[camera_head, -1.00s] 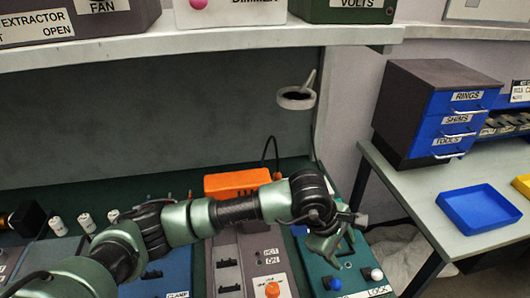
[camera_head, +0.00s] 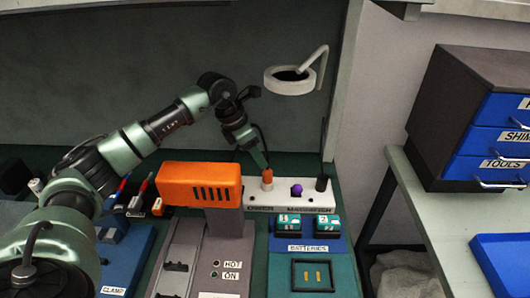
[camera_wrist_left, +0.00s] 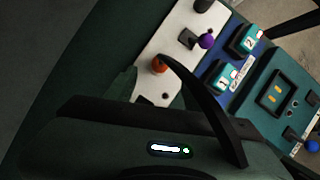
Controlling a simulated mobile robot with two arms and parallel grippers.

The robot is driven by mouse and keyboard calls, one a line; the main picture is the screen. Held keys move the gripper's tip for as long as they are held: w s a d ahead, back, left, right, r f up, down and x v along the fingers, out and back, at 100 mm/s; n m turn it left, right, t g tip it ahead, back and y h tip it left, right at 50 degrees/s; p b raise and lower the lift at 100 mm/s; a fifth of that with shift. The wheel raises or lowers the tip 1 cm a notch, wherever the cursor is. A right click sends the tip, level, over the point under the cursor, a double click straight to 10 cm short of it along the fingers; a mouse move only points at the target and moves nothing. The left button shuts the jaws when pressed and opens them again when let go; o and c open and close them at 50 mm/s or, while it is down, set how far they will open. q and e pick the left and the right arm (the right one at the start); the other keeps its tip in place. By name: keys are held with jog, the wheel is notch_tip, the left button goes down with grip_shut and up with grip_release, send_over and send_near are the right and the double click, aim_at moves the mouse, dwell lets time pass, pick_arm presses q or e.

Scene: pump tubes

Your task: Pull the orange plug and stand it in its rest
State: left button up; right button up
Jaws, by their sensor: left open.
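The orange plug (camera_head: 267,180) stands upright in the left part of a white strip (camera_head: 318,200) at the back of the bench. My left gripper (camera_head: 258,157) is open and points down at the plug from above. In the left wrist view the orange plug (camera_wrist_left: 160,64) shows beside the dark curved finger. I cannot tell whether the fingers touch it. A purple knob or plug (camera_head: 296,190) and a black one (camera_head: 322,183) stand further right on the same strip. I cannot tell which part is the orange plug's rest. My right gripper is not in view.
An orange box (camera_head: 200,184) stands just left of the strip. Two teal battery blocks (camera_head: 288,226) sit in front of it. A white ring on a bent rod (camera_head: 290,80) hangs above. A blue drawer cabinet (camera_head: 475,125) stands on the right table.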

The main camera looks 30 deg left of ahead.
aim_at(266, 170)
pick_arm(q)
jog(key=p+x, duration=0.1)
jog(key=x, duration=0.5)
jog(key=shift+f+p, duration=0.3)
jog(key=shift+w+d+f, duration=0.15)
jog(key=shift+f, duration=0.2)
grip_shut()
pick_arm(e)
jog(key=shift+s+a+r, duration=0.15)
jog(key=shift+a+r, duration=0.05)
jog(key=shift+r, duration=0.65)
pick_arm(q)
jog(key=shift+r, duration=0.45)
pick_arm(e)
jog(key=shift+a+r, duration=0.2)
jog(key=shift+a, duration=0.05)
pick_arm(q)
jog(key=shift+r, duration=0.1)
jog(key=shift+r+p, duration=0.15)
jog(key=shift+p, duration=0.15)
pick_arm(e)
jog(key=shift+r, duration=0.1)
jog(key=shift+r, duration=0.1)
